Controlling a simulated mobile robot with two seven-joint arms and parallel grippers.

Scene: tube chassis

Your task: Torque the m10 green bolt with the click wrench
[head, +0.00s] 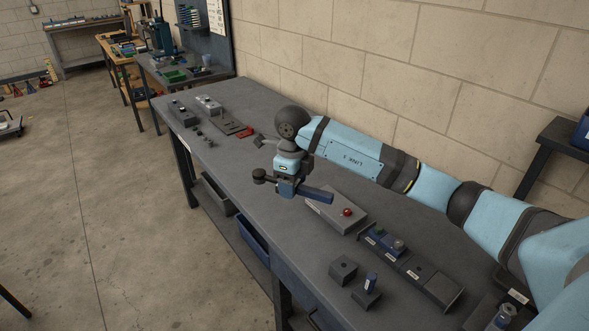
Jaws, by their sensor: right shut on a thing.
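My right gripper (286,187) hangs above the middle of the grey bench, its arm coming in from the right. It is shut on what looks like the click wrench (318,195), a bar with a blue end on the right and a dark round end on the left. A small green spot, perhaps the green bolt (377,230), shows at the left end of a dark tray-like fixture, to the right of and apart from the gripper. The bolt's size marking is too small to read. My left gripper is out of view.
A grey box with a red button (347,212) sits between gripper and fixture (428,277). Dark blocks (343,268), one with a blue upright piece, stand in front. Small parts and a red item (245,132) lie at the bench's far end. Bare bench top (235,175) shows left of the gripper.

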